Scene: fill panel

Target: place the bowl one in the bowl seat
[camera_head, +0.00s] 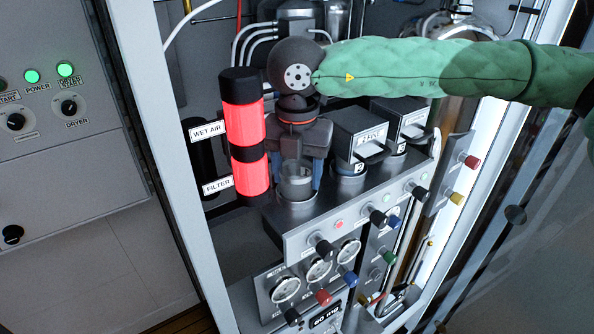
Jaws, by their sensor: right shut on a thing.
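My right gripper (296,172) points down at the left end of the panel's ledge, its arm coming in from the right in a green sleeve. Its fingers are shut on bowl one (295,180), a small grey, clear-looking cup. The bowl is at the bowl seat (298,206), the round place at the ledge's left end. The fingers hide part of the bowl, and I cannot tell whether it rests in the seat or is just above it. My left gripper is not in view.
A glowing red filter cylinder (241,120) stands close to the left of my right gripper. Two dark boxes with handles, over places 2 (358,168) and 3 (402,149), stand close to the right. Knobs (324,250) and gauges (318,268) line the front below.

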